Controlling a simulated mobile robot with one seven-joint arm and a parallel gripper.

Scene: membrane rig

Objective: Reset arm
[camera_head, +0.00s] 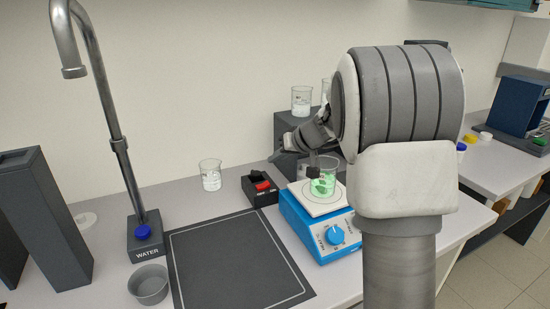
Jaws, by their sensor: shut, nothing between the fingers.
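My arm rises at the right of the head view and its upper links fill much of that side. My gripper (279,153) is at the far end of the arm, left of the big joint, raised above the bench near the dark block. It is small and partly turned away here, and it is shut with nothing in it. A beaker with green contents (323,183) stands on the blue hotplate (318,238), just right of and below the gripper. A small dark piece shows at the beaker's left side; I cannot tell what it belongs to.
A beaker (210,175) and a black box with a red switch (261,188) stand behind the dark outlined mat (235,262), which is empty. The water tap (118,145) and a grey bowl (149,284) are at left. Another beaker (301,99) stands on the dark block (285,128).

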